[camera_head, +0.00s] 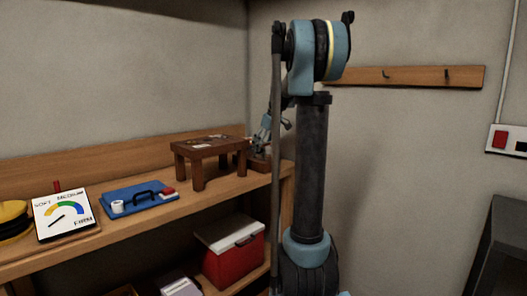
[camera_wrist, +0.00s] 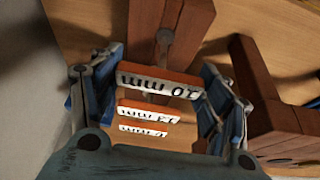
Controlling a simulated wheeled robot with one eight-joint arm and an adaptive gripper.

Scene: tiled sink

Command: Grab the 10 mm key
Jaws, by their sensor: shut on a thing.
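A grey metal piece (camera_wrist: 164,38) shows just above the 10 mm block. In the head view, my gripper (camera_head: 264,138) is at the shelf's right end, partly hidden; the key cannot be made out there.
A small dark wooden table (camera_head: 211,147) stands close left of my gripper on the wooden shelf (camera_head: 232,185). A blue case (camera_head: 139,201) and a gauge sign (camera_head: 65,214) stand further left. A red cooler (camera_head: 232,262) is on the level below.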

